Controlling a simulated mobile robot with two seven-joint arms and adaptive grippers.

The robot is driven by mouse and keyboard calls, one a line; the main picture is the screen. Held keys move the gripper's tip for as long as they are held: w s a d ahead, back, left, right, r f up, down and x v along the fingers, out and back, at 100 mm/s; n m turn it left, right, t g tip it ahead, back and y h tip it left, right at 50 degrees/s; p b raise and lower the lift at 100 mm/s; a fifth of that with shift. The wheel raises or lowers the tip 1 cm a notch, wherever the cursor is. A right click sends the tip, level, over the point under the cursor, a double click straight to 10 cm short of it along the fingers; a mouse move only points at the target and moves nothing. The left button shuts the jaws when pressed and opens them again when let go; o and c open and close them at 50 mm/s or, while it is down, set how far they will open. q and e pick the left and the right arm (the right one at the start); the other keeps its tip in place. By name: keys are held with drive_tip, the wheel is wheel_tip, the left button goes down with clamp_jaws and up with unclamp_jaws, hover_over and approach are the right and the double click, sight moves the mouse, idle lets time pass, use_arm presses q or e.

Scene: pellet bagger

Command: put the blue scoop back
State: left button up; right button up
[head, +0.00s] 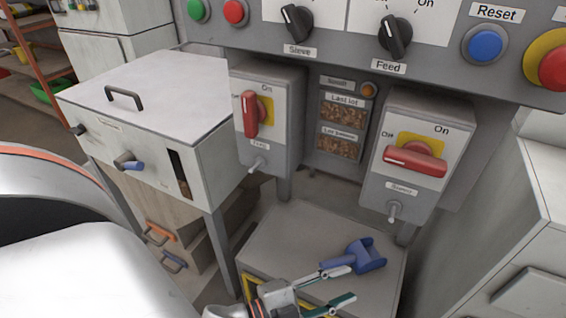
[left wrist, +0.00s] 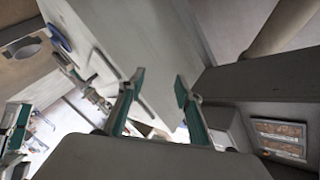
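The blue scoop (head: 368,255) lies on the grey top of a low box (head: 290,240), with its handle pointing left. My left gripper (head: 340,287) is in front of it, at the bottom of the head view. Its fingers are apart, and one overlaps the scoop's handle in the picture; I cannot tell if they touch. In the left wrist view the fingers (left wrist: 160,85) are open with nothing clearly between them. My right gripper is not in the head view. Teal strips at the left wrist view's left edge (left wrist: 14,128) may be it, but its state is unclear.
Two switch boxes with red handles (head: 262,117) (head: 415,160) hang above the low box. A white bin (head: 130,150) with a blue handle stands at the left. Orange (head: 158,237) and blue (head: 173,263) handles show below it. A white cabinet (head: 530,240) stands at the right.

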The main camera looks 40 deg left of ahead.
use_arm(q)
drive_tip(key=s+a+f+n+g+y, duration=0.4)
drive_tip(key=s+a+f+n, duration=0.1)
drive_tip(key=s+f+n, duration=0.4)
drive_tip(key=s+f, duration=0.1)
drive_tip(key=s, duration=0.1)
drive_tip(key=shift+s+a+f+g+y, duration=0.25)
drive_tip(key=shift+s+f+g+y, duration=0.1)
drive_tip(key=shift+s+g+y, duration=0.05)
